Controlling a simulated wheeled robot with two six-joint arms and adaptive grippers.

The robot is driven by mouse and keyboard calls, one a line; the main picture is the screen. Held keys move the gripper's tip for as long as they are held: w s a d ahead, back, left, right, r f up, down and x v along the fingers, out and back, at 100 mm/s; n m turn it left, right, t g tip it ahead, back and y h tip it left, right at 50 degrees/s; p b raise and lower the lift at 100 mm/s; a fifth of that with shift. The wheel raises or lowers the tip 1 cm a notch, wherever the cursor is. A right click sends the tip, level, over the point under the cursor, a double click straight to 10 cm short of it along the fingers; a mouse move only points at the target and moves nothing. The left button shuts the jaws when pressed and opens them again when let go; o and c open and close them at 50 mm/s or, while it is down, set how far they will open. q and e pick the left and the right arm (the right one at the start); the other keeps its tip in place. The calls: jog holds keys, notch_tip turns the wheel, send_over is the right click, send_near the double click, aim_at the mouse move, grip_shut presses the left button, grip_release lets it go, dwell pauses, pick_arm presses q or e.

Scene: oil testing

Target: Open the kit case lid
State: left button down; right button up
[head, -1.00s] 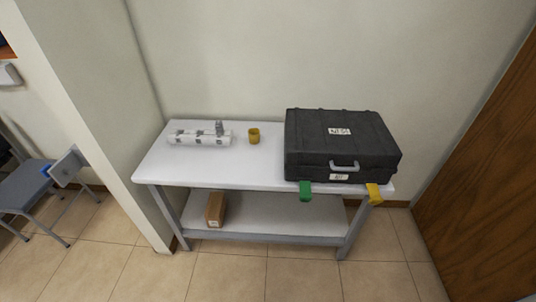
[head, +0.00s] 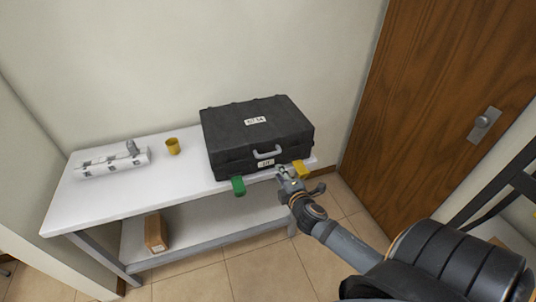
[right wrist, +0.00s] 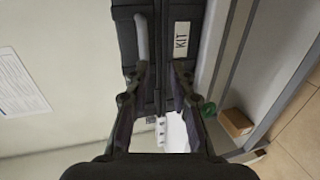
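The black kit case (head: 233,128) sits on the right part of the white table with its lid shut. Its grey handle (head: 267,153) and a white label face the front. My right gripper (head: 286,171) is at the case's front, just below and right of the handle. In the right wrist view, the gripper (right wrist: 163,75) is open, its fingers apart on either side of the case's seam. The handle (right wrist: 142,38) and the KIT label (right wrist: 182,41) show there too. I cannot tell whether the fingers touch the case. My left gripper is not in view.
A yellow cup (head: 172,146) and a white rack (head: 110,163) stand left. A brown box (head: 155,233) is on the lower shelf.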

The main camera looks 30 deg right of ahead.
aim_at(269, 153)
jog(key=shift+n+t, duration=0.3)
jog(key=x, duration=0.3)
jog(key=r+p+x, duration=0.1)
jog(key=x, duration=0.3)
jog(key=r+x, duration=0.1)
jog(key=x, duration=0.2)
jog(key=shift+w+a+r, duration=0.1)
jog(key=shift+w+a, duration=0.15)
jog(key=shift+w, duration=0.2)
grip_shut()
